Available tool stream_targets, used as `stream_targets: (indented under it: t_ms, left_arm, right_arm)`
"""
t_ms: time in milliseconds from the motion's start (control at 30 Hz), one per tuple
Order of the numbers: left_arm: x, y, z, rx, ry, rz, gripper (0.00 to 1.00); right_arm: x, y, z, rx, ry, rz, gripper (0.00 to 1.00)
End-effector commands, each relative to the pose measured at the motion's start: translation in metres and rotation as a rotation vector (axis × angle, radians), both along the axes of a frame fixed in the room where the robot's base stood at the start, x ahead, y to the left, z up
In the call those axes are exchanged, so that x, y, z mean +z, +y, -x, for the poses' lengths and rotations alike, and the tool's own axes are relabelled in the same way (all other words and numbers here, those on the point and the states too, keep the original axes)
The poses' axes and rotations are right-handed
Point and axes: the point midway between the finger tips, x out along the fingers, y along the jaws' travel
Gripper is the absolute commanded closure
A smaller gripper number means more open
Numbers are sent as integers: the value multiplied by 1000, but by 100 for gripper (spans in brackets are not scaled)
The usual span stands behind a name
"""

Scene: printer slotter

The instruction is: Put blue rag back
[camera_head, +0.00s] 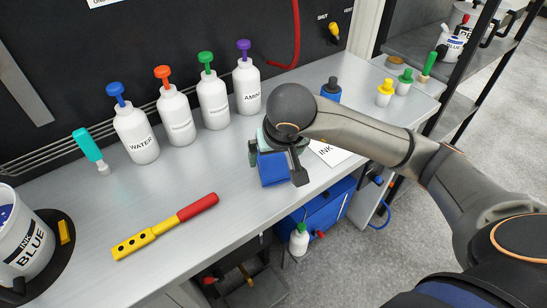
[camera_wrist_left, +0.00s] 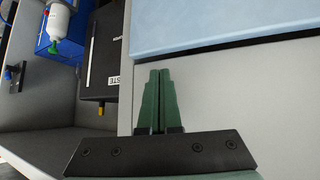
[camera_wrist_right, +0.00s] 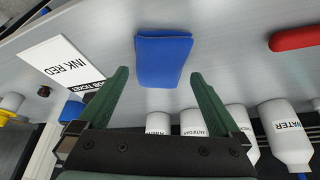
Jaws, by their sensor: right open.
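The blue rag (camera_head: 272,168) lies folded on the grey metal counter, below the row of white bottles. It also shows in the right wrist view (camera_wrist_right: 162,60), lying flat just beyond the fingertips. My right gripper (camera_wrist_right: 158,80) is open, with its green fingers apart on either side of the rag's near end and nothing between them. In the head view the right gripper (camera_head: 277,165) is over the rag and partly hides it. My left gripper (camera_wrist_left: 159,75) shows only in its wrist view, with its green fingers together and empty.
White pump bottles (camera_head: 213,99) stand along the back of the counter (camera_head: 190,240). A yellow and red tool (camera_head: 165,226) lies in front. An ink bucket (camera_head: 20,240) is at the left. A white ticket card (camera_head: 330,152) lies right of the rag. Shelves (camera_head: 465,60) stand far right.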

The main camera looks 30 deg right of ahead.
Motion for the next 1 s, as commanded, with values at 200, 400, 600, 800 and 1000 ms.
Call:
stream_targets:
  t_ms: [200, 400, 600, 800, 1000]
  left_arm:
    - [3, 3, 1, 5, 4, -6, 100]
    - [11, 8, 2, 14, -4, -10, 100]
    - [4, 14, 10, 24, 16, -19, 100]
    - [2, 15, 11, 27, 20, -20, 100]
    - [4, 14, 10, 26, 16, -18, 100]
  right_arm:
    - [51, 5, 19, 2, -8, 1, 0]
    - [77, 8, 32, 1, -6, 2, 0]
    - [84, 9, 37, 0, -2, 1, 0]
    - [84, 9, 37, 0, 0, 1, 0]
    - [84, 9, 37, 0, 0, 1, 0]
